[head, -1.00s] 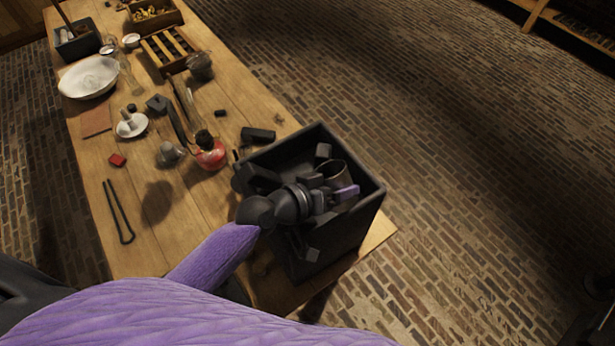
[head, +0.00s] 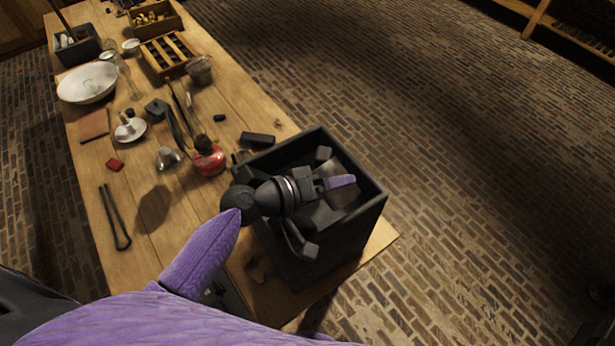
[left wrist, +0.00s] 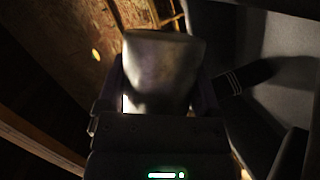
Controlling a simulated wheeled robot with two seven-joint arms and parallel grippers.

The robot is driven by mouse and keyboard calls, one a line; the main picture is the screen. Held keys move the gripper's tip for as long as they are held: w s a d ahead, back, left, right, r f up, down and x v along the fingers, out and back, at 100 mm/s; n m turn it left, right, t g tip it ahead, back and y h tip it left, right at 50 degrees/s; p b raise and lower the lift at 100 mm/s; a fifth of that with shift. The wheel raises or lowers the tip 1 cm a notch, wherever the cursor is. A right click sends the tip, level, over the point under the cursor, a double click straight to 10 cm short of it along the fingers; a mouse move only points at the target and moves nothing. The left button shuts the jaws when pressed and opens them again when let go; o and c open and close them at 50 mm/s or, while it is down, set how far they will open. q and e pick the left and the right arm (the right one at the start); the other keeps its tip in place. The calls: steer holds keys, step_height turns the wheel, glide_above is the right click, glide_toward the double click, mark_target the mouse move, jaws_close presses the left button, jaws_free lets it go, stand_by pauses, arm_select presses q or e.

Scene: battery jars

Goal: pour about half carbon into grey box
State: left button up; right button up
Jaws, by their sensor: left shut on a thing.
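The dark grey box (head: 345,242) stands open-topped at the near right end of the wooden table. My left gripper (head: 336,184) reaches over its opening and is shut on a grey cup (head: 341,199). The cup is tilted over the box, with its mouth turned away from the head camera. The left wrist view shows the same cup (left wrist: 165,68) between the two fingers. I cannot make out any carbon, in the cup or in the box; the arm and cup hide much of the box's inside. My right gripper is not in view.
A red-based burner (head: 209,160), a small metal cup (head: 168,158) and a black block (head: 258,139) stand left of and behind the box. Tongs (head: 114,218) lie at the left edge. A white bowl (head: 87,83) and wooden trays (head: 168,53) are farther back.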

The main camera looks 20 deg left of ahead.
mark_target(335, 161)
arm_select(q)
steer(key=shift+a+r+n+h, duration=0.1)
steer(key=shift+r+n+h, duration=0.25)
steer(key=shift+n, duration=0.15)
steer(key=shift+w+a+f+n+b, duration=0.2)
steer(key=shift+f+n+b, duration=0.2)
steer(key=shift+b, duration=0.2)
steer(key=shift+w+a+b, duration=0.1)
steer(key=shift+a+b, duration=0.1)
steer(key=shift+b, duration=0.1)
steer(key=shift+r+h, duration=0.15)
steer(key=shift+h, duration=0.1)
steer(key=shift+w+a+n, duration=0.15)
steer(key=shift+n, duration=0.25)
steer(key=shift+w+a+r+n+h+b, duration=0.1)
steer(key=shift+a+r+n+h+b, duration=0.15)
steer(key=shift+n+h+b, duration=0.35)
stand_by(1.2)
steer(key=shift+w+a+r+n+p, duration=0.15)
steer(key=shift+r+n+p, duration=0.4)
steer(key=shift+r+n, duration=0.4)
stand_by(1.5)
steer(key=shift+w+a+r+n+h+b, duration=0.1)
steer(key=shift+a+r+n+h+b, duration=0.2)
steer(key=shift+n+h, duration=0.25)
stand_by(1.2)
